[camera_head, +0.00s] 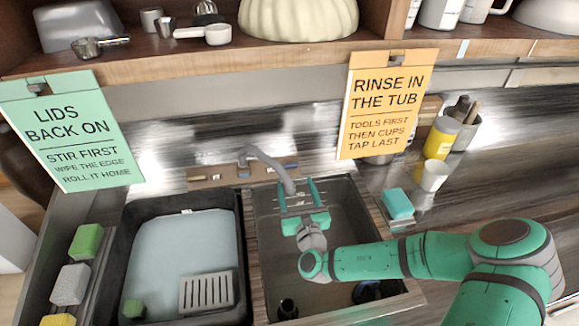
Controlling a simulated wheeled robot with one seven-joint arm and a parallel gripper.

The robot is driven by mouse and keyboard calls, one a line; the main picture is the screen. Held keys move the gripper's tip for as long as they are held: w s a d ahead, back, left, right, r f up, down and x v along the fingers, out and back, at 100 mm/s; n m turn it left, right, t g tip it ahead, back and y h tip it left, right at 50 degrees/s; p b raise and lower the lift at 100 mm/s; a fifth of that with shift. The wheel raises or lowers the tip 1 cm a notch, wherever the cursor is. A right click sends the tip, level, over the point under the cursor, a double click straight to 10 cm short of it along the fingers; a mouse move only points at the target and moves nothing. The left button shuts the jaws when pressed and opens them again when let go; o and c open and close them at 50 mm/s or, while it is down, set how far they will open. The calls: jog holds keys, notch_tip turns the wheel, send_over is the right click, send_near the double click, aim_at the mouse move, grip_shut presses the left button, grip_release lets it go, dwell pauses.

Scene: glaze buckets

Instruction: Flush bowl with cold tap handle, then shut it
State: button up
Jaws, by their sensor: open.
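The grey tap (268,158) rises from a wooden strip behind the sinks, and its spout curves down over the right basin (262,235). A small blue mark (244,173) shows on the strip by the tap's foot; I cannot clearly make out a cold handle. My gripper (297,186) is open over the back of the right basin, its teal fingers pointing toward the back wall. In the picture the fingers lie on either side of the spout's end; I cannot tell whether they touch it. The gripper and arm hide part of the basin.
The left basin (127,240) holds pale liquid, a slotted grey rack (206,292) and a green block (133,308). A dark cup (287,308) and a dark blue item (367,292) are in the right basin. A teal sponge (398,204) and white cup (434,176) stand right.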

aim_at(290, 167)
jog(key=w, duration=0.3)
jog(key=w+a, duration=0.1)
jog(key=w, duration=0.4)
jog(key=shift+w+a, duration=0.3)
jog(key=shift+a, duration=0.1)
jog(key=c, duration=1.1)
